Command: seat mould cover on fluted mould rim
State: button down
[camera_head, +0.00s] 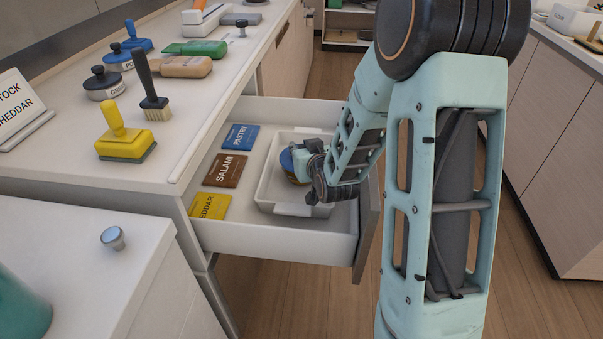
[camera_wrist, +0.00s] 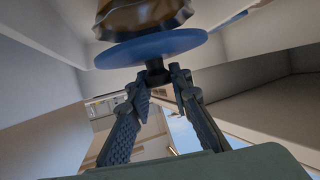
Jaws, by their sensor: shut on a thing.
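The mould cover is a flat blue disc with a black knob. It shows in the wrist view (camera_wrist: 165,45) and, partly hidden by my gripper, in the head view (camera_head: 286,160). My gripper (camera_wrist: 160,78) is shut on the cover's knob; in the head view my gripper (camera_head: 312,168) reaches into the open drawer. A brown, shiny fluted mould (camera_wrist: 140,15) shows at the top of the wrist view, just beyond the disc and cut off by the frame. The disc looks close against the mould's edge; I cannot tell whether it touches or sits level.
A white tray (camera_head: 275,207) lies in the open drawer (camera_head: 270,238) around the mould. Blue, brown and yellow labelled packets (camera_head: 222,169) lie left of it. The counter above holds a yellow-handled block (camera_head: 125,143), a brush (camera_head: 153,100) and dark knobbed lids (camera_head: 104,84).

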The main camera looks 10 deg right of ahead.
jog(key=shift+f+b, duration=0.95)
jog(key=shift+b, duration=0.05)
dwell(0.4)
jog(key=shift+s+f+b, duration=0.1)
jog(key=shift+f+b, duration=0.45)
jog(key=shift+b, duration=0.55)
dwell(1.8)
jog(key=c, duration=1.9)
grip_release()
jog(key=shift+c, duration=0.2)
jog(key=shift+r, duration=0.1)
jog(key=shift+s+r, duration=0.1)
jog(key=shift+v, duration=1.6)
jog(key=shift+o, duration=0.7)
jog(key=o, duration=0.4)
